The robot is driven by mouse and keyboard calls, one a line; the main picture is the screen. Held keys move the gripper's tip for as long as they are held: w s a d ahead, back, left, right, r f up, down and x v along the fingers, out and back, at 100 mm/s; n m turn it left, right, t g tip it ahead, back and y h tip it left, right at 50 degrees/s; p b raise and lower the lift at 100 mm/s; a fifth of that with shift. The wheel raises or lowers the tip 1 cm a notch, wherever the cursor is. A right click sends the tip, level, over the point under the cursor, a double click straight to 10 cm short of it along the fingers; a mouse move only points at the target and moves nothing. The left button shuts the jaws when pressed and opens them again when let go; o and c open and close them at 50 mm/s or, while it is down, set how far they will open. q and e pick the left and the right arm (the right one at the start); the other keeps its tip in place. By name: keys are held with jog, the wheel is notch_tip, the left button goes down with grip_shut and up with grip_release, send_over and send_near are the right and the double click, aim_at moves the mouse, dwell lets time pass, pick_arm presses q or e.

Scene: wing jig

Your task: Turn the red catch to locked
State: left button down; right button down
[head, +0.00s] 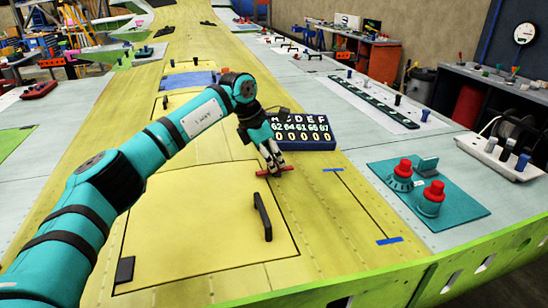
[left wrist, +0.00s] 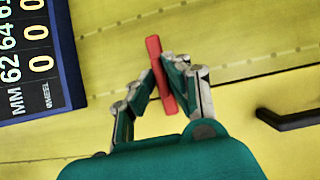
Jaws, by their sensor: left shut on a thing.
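The red catch (head: 274,171) is a short red bar at the far edge of a yellow access panel (head: 190,225) on the wing. In the left wrist view the red catch (left wrist: 157,62) stands near upright in the picture, between my fingers. My left gripper (head: 277,168) reaches down onto it from above. In the left wrist view the left gripper (left wrist: 166,88) has its two fingers closed on the bar's sides. The catch's middle is partly covered by the fingers. No locked or unlocked marking is readable. My right gripper is not in view.
A black panel handle (head: 262,216) stands near the catch, and it also shows in the left wrist view (left wrist: 290,118). A dark number board (head: 303,132) is just behind the gripper. A teal plate (head: 425,192) with red-topped knobs lies to the right.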

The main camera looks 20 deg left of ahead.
pick_arm(q)
jog(key=shift+r+m, duration=0.1)
jog(key=shift+m, duration=0.2)
jog(key=c, duration=1.4)
grip_release()
jog(key=shift+o, duration=0.2)
jog(key=v, duration=1.2)
jog(key=shift+w, duration=0.15)
